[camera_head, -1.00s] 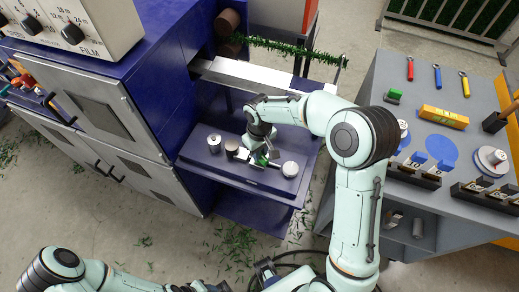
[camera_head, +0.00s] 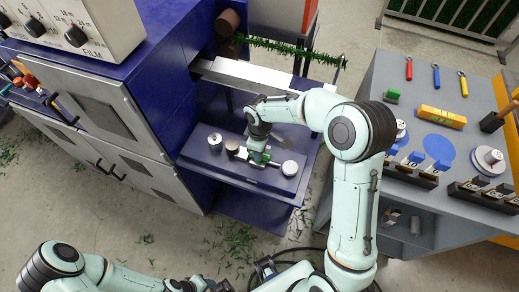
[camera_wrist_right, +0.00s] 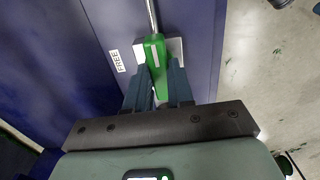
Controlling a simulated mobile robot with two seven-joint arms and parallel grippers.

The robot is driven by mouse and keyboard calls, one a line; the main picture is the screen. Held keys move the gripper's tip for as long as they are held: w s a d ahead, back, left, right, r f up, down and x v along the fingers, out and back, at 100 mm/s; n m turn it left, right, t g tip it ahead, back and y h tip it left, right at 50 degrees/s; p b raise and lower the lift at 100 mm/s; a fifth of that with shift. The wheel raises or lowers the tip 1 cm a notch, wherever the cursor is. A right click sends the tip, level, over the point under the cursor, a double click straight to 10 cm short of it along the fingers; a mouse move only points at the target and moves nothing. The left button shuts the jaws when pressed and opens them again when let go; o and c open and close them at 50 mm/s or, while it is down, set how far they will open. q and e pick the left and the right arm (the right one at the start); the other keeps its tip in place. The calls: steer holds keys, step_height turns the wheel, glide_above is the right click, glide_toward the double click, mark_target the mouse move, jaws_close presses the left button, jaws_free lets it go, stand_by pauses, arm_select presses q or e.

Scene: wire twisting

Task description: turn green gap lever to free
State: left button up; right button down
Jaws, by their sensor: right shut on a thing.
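The green gap lever (camera_wrist_right: 155,58) points away from me in the right wrist view, on a pale plate with a thin metal rod beyond it. A FREE label (camera_wrist_right: 117,61) is on the blue surface left of the lever. My right gripper (camera_wrist_right: 158,82) is shut on the green lever, with one finger on each side. In the head view my right gripper (camera_head: 257,156) is down at the blue machine's low shelf, and only a bit of green shows there. My left arm comes in at the bottom left; its gripper end (camera_head: 203,286) is cut by the frame edge.
The grey workbench (camera_head: 450,90) with tools, a yellow box (camera_head: 443,116) and blocks is at the right. Green scraps lie on the floor.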

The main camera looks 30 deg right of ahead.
stand_by(0.3)
steer(key=c, duration=1)
jaws_free()
step_height(320, 180, up, 14)
steer(key=shift+f+p, duration=0.25)
steer(key=shift+p, duration=0.35)
